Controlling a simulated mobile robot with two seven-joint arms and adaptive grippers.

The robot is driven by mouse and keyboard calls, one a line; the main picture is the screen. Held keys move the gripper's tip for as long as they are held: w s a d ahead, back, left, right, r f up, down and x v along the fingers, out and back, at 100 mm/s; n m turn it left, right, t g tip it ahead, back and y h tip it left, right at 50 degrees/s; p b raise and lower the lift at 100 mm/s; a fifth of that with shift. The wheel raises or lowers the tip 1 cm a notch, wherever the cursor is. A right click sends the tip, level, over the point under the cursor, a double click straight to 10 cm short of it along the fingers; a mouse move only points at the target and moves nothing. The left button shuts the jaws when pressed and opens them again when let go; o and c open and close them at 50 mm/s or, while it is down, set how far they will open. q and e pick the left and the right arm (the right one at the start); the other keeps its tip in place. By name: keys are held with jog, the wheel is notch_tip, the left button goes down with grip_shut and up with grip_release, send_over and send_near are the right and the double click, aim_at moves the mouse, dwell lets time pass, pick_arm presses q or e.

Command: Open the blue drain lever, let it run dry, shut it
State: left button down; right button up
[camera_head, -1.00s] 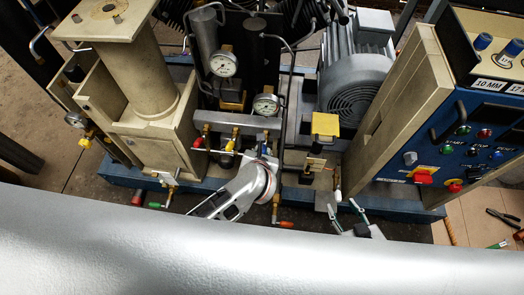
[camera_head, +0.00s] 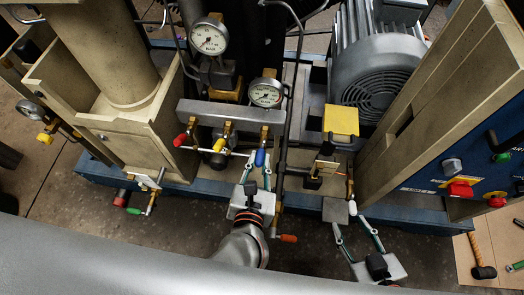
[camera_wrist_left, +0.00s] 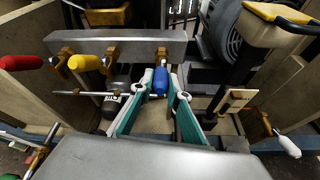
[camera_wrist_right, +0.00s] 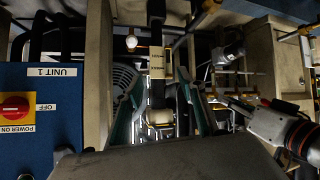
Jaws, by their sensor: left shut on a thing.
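The blue drain lever (camera_head: 260,158) hangs down at the right end of the grey valve manifold (camera_head: 215,114). It also shows in the left wrist view (camera_wrist_left: 160,80), between the fingertips of my left gripper (camera_wrist_left: 165,88). My left gripper (camera_head: 261,163) is shut on the blue lever. My right gripper (camera_head: 349,220) has its fingers apart, just in front of a white-tipped lever (camera_head: 352,208). In the right wrist view the white tip (camera_wrist_right: 160,116) lies between the open fingers (camera_wrist_right: 160,88), with no visible contact. The drain outlet is not clearly visible.
Red (camera_head: 180,140) and yellow (camera_head: 219,145) levers hang left of the blue one. Two gauges (camera_head: 209,37) stand above. The blue control panel (camera_head: 480,180) is at the right.

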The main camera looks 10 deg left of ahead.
pick_arm(q)
jog(key=f+b, duration=0.1)
jog(key=b, duration=0.1)
jog(key=f+t+b, duration=0.1)
jog(key=shift+s+b, duration=0.3)
jog(key=shift+b, duration=0.1)
jog(key=shift+w+r+t+b, duration=0.1)
jog(key=shift+w+t+b, duration=0.05)
jog(key=shift+t+b, duration=0.35)
jog(key=shift+r, duration=0.15)
pick_arm(e)
jog(key=w+a+r+m+t+y, duration=0.1)
jog(key=w+a+r, duration=0.1)
jog(key=a, duration=0.3)
jog(key=shift+a+r+m+y, duration=0.3)
jog(key=shift+r+y, duration=0.1)
jog(key=shift+r, duration=0.3)
jog(key=shift+w, duration=0.15)
jog(key=shift+c, duration=0.5)
